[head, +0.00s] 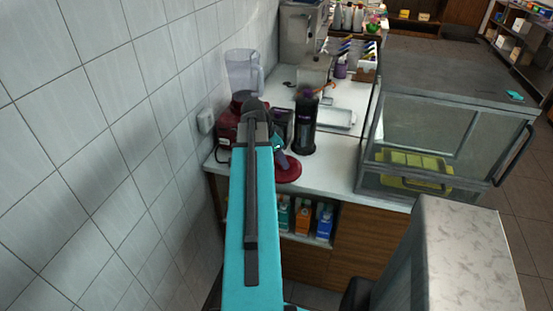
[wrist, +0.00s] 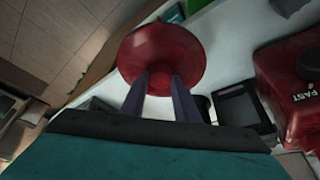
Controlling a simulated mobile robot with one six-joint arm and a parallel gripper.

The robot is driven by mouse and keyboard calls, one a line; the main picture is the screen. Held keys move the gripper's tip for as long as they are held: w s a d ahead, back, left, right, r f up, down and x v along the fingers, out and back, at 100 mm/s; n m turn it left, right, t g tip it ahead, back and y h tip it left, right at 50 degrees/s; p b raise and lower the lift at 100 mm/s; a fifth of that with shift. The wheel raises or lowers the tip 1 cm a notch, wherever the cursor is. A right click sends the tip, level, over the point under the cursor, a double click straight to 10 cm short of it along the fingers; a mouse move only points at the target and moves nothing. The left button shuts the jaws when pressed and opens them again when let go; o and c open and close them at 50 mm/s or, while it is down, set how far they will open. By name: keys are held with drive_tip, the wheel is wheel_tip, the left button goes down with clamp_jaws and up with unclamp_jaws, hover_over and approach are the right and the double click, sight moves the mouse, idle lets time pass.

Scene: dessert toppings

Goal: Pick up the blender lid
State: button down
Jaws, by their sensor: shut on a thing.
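The blender lid is a dark red disc (wrist: 160,48) with a small knob, seen at the top middle of the wrist view. My gripper (wrist: 160,88) is shut on its knob, with one finger on each side. In the head view the lid (head: 288,172) shows near the front edge of the white counter, partly behind my arm. I cannot tell whether it touches the counter. The blender has a red base (head: 228,132) and a clear jug (head: 243,70), and stands by the tiled wall. Its base also shows at the right of the wrist view (wrist: 285,75).
A black cylinder (head: 304,125) stands close behind the lid. A glass display case (head: 440,130) stands to the right on the white counter (head: 338,160). Bottles (head: 302,218) sit on a shelf below the counter. The tiled wall (head: 110,120) is close on the left.

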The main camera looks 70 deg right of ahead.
sight(291, 179)
drive_tip(key=s+a, duration=0.1)
drive_tip(key=a, duration=0.1)
drive_tip(key=s+a+b, duration=0.1)
drive_tip(key=s+a, duration=0.1)
drive_tip(key=shift+r, duration=0.15)
drive_tip(key=shift+b, duration=0.85)
drive_tip(key=shift+b, duration=0.35)
drive_tip(key=b, duration=0.4)
drive_tip(key=shift+s+a, duration=0.3)
drive_tip(key=b, duration=0.3)
drive_tip(key=shift+s+a, duration=0.2)
drive_tip(key=shift+a, duration=0.2)
drive_tip(key=shift+s+a+r+b, duration=0.2)
drive_tip(key=shift+a+b, duration=0.15)
drive_tip(key=shift+b, duration=0.9)
drive_tip(key=shift+w, duration=0.15)
